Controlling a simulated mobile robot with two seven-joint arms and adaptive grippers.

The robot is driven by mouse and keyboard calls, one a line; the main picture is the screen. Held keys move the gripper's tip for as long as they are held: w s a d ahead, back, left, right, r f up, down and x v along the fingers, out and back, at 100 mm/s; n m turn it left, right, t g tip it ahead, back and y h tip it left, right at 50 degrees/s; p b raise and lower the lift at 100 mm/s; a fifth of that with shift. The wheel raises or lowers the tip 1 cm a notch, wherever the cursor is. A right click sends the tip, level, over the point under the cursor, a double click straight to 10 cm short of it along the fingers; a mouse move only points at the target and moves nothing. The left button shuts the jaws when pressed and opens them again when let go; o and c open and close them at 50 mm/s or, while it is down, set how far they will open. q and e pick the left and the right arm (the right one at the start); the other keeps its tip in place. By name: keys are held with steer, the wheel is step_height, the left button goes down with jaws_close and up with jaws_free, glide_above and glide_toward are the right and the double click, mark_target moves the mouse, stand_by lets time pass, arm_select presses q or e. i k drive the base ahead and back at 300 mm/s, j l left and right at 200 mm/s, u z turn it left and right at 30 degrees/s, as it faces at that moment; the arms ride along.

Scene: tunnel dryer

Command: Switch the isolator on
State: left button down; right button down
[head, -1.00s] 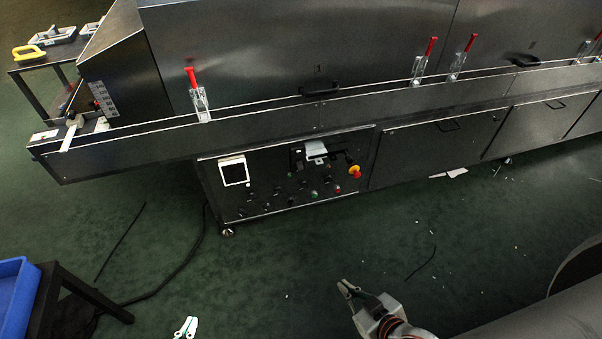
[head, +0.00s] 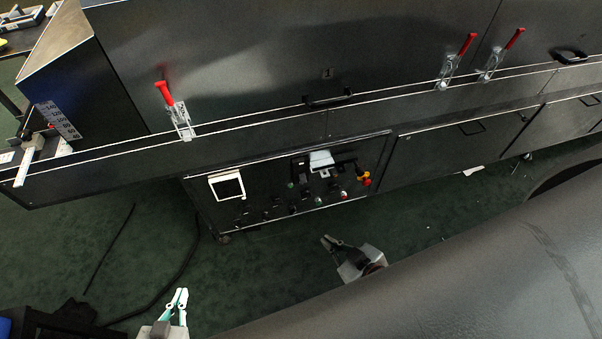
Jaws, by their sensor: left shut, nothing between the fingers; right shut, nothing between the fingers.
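The control panel (head: 262,208) is a dark cabinet face low on the dryer's side, carrying several small knobs and buttons. A red-and-yellow control (head: 364,179), which looks like the isolator, sits near the panel's right end; its setting is too small to tell. My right gripper (head: 328,241) is shut and empty, in front of and below the panel in the picture, apart from it. My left gripper (head: 180,296) is shut and empty at the bottom left, further from the isolator. Neither gripper touches the panel.
A white-framed display (head: 227,186) is on the panel's left. A pale device (head: 321,160) with dark brackets projects beside the isolator. Red-handled clamps (head: 177,112) line the dryer above. A dark cable (head: 185,262) lies on the green floor. A large grey surface fills the lower right.

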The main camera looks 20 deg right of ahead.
mark_target(302, 177)
steer(key=l+u, duration=0.1)
steer(key=l, duration=0.4)
steer(key=i+l+u, duration=0.1)
steer(key=l, duration=0.4)
steer(key=l+u, duration=0.1)
steer(key=l, duration=0.4)
steer(key=k+l, duration=0.1)
steer(key=l, duration=0.4)
steer(key=l+u, duration=0.15)
steer(key=l, duration=0.35)
steer(key=k+l, duration=0.15)
steer(key=l, duration=0.35)
steer(key=u, duration=0.05)
